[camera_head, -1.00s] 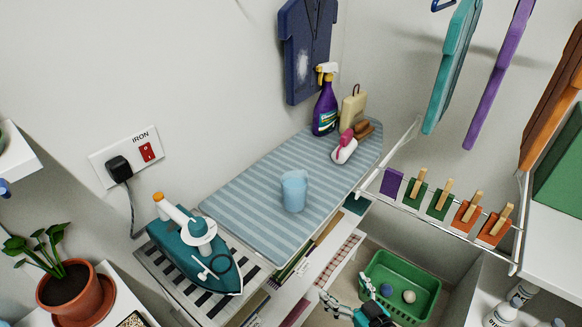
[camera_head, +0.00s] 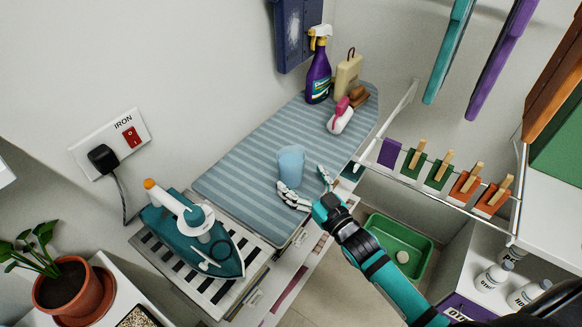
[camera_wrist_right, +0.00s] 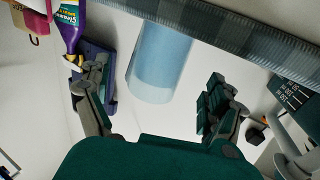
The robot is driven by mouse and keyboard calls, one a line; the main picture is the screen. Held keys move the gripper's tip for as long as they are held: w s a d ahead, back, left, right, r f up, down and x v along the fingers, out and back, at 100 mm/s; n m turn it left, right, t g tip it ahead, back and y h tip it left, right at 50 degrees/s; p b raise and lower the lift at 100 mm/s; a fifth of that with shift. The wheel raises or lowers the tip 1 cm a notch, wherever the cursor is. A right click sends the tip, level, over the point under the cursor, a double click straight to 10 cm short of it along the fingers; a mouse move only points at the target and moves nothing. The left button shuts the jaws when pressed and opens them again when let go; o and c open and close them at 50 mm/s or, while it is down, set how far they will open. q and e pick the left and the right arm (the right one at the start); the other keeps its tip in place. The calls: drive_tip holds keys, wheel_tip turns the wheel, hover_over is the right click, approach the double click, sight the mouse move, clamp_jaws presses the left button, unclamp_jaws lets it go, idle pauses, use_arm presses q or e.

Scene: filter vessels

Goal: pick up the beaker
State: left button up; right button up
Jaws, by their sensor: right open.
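A light blue beaker (camera_head: 291,165) stands upright on the striped ironing board (camera_head: 240,165). My right gripper (camera_head: 306,185) is open, just in front of the beaker on its lower right side, with one finger on each side of the beaker's near face. In the right wrist view the beaker (camera_wrist_right: 160,62) is ahead of the open fingers (camera_wrist_right: 155,95) and between their lines, with space on both sides. I cannot tell if any finger touches it. My left gripper is not in view.
A teal iron (camera_head: 195,235) rests on a slatted stand left of the beaker. A rack with clothespins (camera_head: 440,175) is at right, above a green basket (camera_head: 400,240).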

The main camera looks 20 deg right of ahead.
sight(285, 159)
drive_tip(key=shift+w, duration=0.25)
drive_tip(key=shift+w+a+r, duration=0.1)
drive_tip(key=shift+w+r, duration=0.1)
drive_tip(key=shift+w, duration=0.15)
drive_tip(key=p+x, duration=0.1)
drive_tip(key=x, duration=0.2)
drive_tip(key=shift+w+a+r+p, duration=0.1)
drive_tip(key=shift+w+p, duration=0.2)
drive_tip(key=shift+w+a, duration=0.15)
drive_tip(key=shift+w, duration=0.3)
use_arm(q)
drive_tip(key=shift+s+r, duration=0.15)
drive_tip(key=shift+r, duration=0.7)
use_arm(e)
drive_tip(key=c, duration=1.4)
